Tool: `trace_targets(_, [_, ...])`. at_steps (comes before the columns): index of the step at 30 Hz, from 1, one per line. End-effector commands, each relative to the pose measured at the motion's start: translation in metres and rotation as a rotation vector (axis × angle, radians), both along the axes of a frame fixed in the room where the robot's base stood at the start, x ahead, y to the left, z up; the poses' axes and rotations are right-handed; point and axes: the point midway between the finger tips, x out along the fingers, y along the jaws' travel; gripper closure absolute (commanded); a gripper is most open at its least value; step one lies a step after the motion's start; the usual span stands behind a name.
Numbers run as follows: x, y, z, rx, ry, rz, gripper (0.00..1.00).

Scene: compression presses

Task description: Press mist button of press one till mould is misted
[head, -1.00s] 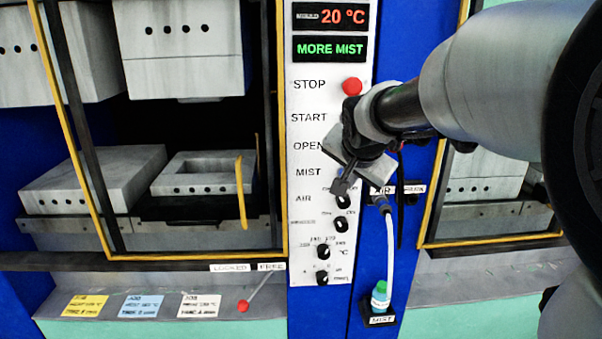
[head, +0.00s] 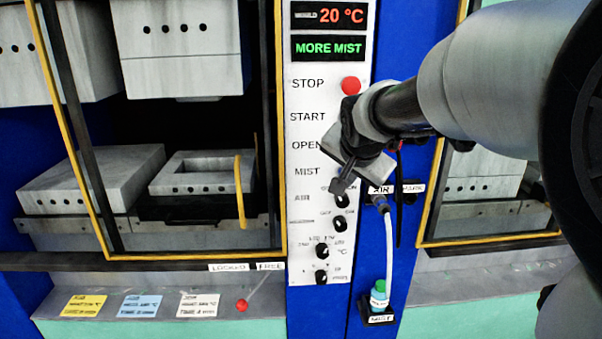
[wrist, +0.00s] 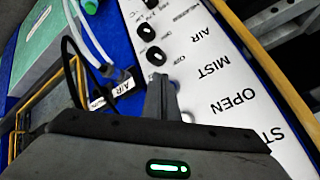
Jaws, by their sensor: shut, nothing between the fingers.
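My gripper (head: 340,187) is shut and empty, its fingertips close to the white control panel (head: 298,235) beside the MIST and AIR rows. The MIST label (head: 307,171) is readable, and it also shows in the wrist view (wrist: 213,70). The mist button is hidden behind my gripper in the head view. In the wrist view the fingers (wrist: 160,82) hide part of the panel by that label; I cannot tell whether they touch a button. The green display (head: 328,48) reads MORE MIST. The lower mould (head: 195,186) sits in the open press, its cavity upward.
The red stop button (head: 350,86) is above my gripper. Black knobs (head: 340,224) lie below it. A hose runs from the AIR fitting (head: 380,201) towards a teal mist bottle (head: 379,296). A yellow-edged door frame (head: 281,130) borders the panel's left side.

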Motion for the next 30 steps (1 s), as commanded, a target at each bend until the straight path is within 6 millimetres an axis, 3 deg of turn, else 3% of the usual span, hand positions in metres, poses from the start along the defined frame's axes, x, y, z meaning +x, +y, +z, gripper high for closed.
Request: trace_targets(30, [0.0087, 0.0001, -0.0001, 0.0, 0.0, 0.0, 1.0])
